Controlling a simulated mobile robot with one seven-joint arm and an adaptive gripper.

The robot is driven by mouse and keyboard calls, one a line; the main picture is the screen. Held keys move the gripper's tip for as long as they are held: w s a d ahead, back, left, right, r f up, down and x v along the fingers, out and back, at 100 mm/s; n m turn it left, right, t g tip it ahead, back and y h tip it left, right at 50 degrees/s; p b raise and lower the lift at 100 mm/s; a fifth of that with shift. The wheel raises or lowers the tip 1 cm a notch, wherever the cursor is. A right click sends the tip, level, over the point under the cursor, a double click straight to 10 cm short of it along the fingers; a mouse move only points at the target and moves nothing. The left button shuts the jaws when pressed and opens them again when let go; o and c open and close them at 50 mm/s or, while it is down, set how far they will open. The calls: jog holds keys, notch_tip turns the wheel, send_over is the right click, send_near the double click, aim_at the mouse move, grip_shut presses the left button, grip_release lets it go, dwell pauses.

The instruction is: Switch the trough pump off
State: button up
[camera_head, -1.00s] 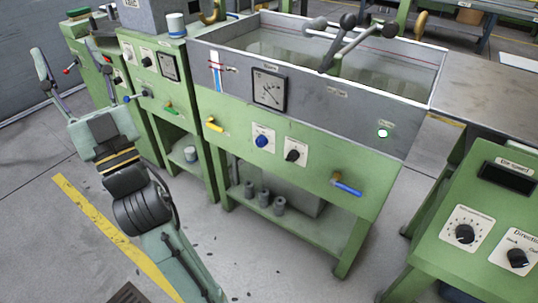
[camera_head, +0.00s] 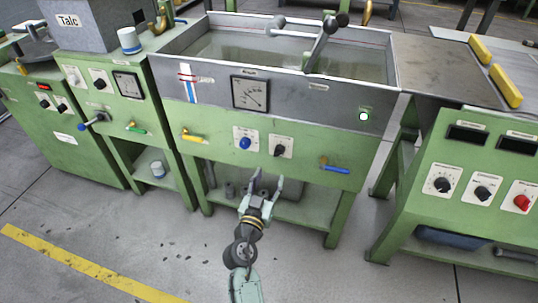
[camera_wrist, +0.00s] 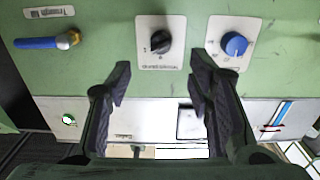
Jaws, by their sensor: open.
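The water trough (camera_head: 300,95) stands in a green frame with controls on its front. A black rotary knob (camera_head: 280,150) on a white plate sits right of a blue knob (camera_head: 244,143). I cannot clearly read their labels or the black knob's setting. My gripper (camera_head: 268,178) is open and empty, just below and in front of these knobs. In the upside-down wrist view, the black knob (camera_wrist: 160,41) lies beyond and between my open fingers (camera_wrist: 160,80), apart from them. The blue knob (camera_wrist: 234,44) is to its right there.
A blue-handled valve (camera_head: 334,168) and a yellow-handled valve (camera_head: 193,137) flank the knobs. Another control cabinet (camera_head: 440,215) stands right. Floor in front is clear.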

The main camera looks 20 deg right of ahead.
aim_at(279, 152)
jog(key=p+x, duration=0.3)
jog(key=x, duration=0.7)
jog(key=shift+w, duration=0.2)
jog(key=shift+d, duration=0.15)
grip_shut()
